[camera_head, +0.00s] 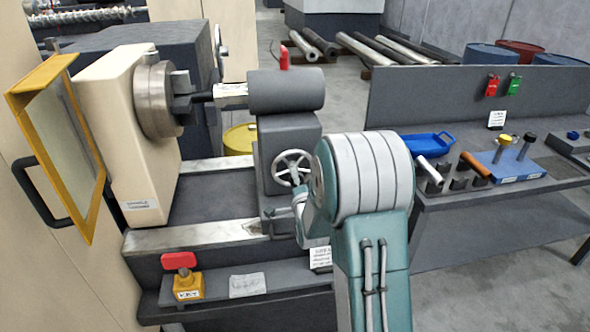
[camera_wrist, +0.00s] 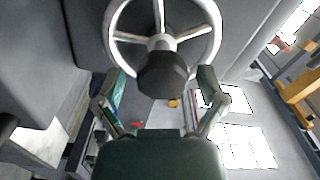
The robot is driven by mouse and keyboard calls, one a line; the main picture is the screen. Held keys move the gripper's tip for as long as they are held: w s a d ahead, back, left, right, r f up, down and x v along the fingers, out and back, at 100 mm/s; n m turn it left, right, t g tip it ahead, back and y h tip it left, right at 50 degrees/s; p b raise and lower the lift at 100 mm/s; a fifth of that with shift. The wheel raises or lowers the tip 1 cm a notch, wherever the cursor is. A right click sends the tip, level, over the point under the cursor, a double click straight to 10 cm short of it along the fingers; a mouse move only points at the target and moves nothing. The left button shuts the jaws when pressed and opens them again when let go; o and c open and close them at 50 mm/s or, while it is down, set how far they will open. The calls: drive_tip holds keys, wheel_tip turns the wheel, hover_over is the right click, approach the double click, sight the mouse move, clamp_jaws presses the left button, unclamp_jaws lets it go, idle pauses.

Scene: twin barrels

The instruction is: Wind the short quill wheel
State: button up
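The quill wheel (camera_head: 292,153) is a pale spoked handwheel on the front of the grey tailstock (camera_head: 288,132). In the wrist view the wheel (camera_wrist: 206,42) fills the top middle, with a dark knob (camera_wrist: 163,76) standing out towards me. My gripper (camera_wrist: 161,78) is open, with one finger on each side of the knob. Gaps show between the fingers and the knob, and the fingertips lie near the wheel's lower rim. In the head view my arm hides most of the gripper and part of the wheel's right side.
The chuck (camera_head: 155,100) and yellow-framed guard (camera_head: 75,150) are left of the tailstock. A red key in a yellow block (camera_head: 188,283) sits on the front ledge. Pipes (camera_head: 380,48) lie behind.

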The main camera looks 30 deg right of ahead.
drive_tip(key=v, duration=0.7)
idle(0.6)
drive_tip(key=shift+r, duration=0.1)
drive_tip(key=s+a+r+n+g+y, duration=0.3)
drive_tip(key=s+a+r+n+g, duration=0.35)
drive_tip(key=s+a+n, duration=0.3)
drive_tip(key=s+a+r+n+g+y, duration=0.1)
drive_tip(key=s+a+n+g, duration=0.1)
drive_tip(key=s, duration=0.7)
drive_tip(key=s+a+r+n+g+y, duration=0.1)
drive_tip(key=s+a+r+n+g, duration=0.1)
drive_tip(key=s+n, duration=0.4)
drive_tip(key=s+a+g, duration=0.1)
drive_tip(key=s+a, duration=0.1)
drive_tip(key=s, duration=0.1)
